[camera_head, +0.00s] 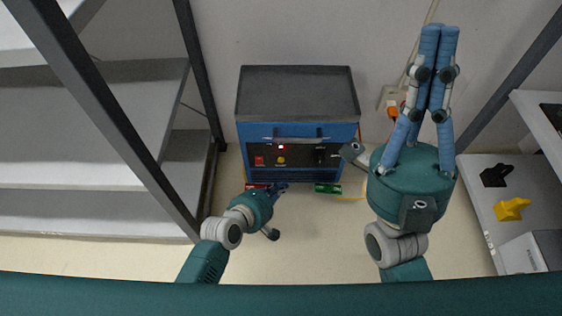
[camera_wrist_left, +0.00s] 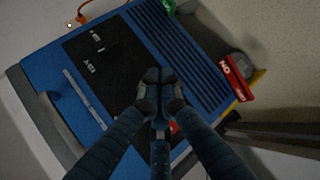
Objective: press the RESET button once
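A blue cart with a dark grey top (camera_head: 297,93) stands against the wall, its black control panel facing me. The panel carries a yellow round button (camera_head: 281,160), a red switch (camera_head: 259,160), a small lit lamp (camera_head: 281,147) and a dark knob (camera_head: 320,155). I cannot read which control is labelled RESET. My left gripper (camera_head: 283,187) is low in front of the panel, fingers together and empty. In the left wrist view its fingertips (camera_wrist_left: 155,76) overlap the panel and hide the yellow button; contact cannot be told. My right gripper (camera_head: 440,30) points up, fingers together, empty.
A red tag (camera_wrist_left: 236,78) and a green tag (camera_head: 327,188) are low at the cart. Grey shelves (camera_head: 150,110) stand left. A right shelf holds a yellow object (camera_head: 512,208) and a black one (camera_head: 496,175). An orange plug (camera_head: 392,112) is on the wall.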

